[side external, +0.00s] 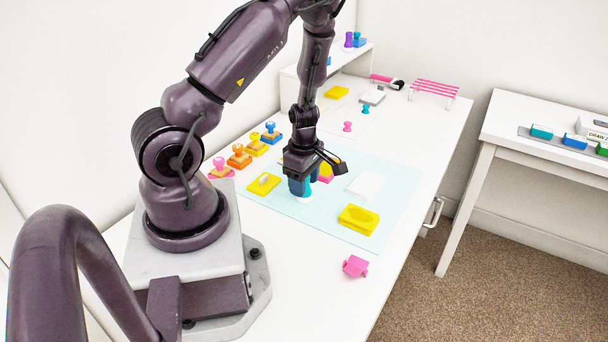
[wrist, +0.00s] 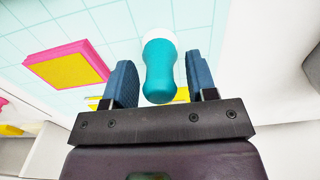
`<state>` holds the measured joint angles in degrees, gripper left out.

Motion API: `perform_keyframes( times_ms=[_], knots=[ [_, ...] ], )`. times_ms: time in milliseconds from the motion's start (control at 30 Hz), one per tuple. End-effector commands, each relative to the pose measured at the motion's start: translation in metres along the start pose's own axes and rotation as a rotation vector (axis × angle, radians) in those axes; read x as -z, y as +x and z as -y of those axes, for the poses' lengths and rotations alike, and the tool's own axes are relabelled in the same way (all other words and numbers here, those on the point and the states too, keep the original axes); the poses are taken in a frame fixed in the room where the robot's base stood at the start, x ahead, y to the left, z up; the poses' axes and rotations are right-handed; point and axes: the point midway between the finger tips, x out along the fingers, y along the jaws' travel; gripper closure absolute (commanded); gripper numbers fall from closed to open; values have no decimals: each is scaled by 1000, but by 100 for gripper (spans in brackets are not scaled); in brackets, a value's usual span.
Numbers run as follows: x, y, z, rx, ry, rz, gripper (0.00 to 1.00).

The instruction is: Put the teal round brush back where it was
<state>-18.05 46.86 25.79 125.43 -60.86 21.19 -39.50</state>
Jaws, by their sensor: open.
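The teal round brush (wrist: 160,72) has a rounded teal handle and a white round end. In the wrist view it lies between the two blue fingers of my gripper (wrist: 161,78), with a gap on each side. In the side external view my gripper (side external: 299,186) is low over the pale teal grid mat (side external: 325,218). The fingers and wrist hide most of the brush there; its white end (side external: 305,198) shows on the mat below them. My gripper is open and not closed on the brush.
Near the gripper on the mat are a pink-and-yellow pad (wrist: 68,65), a yellow block (side external: 264,184), a white block (side external: 366,185) and a yellow hollow tray (side external: 358,219). Several stamps (side external: 239,156) line the left edge. A pink piece (side external: 355,266) lies in front. A pink-striped rack (side external: 434,88) stands at back.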

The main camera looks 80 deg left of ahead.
Motion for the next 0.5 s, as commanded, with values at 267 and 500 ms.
perform_keyframes(
  times_ms=[267, 500],
  knots=[
    [-2, -40, -1, -6, 4, 2, 48],
    [-2, -91, -1, -5, 4, 3, 48]
  ],
)
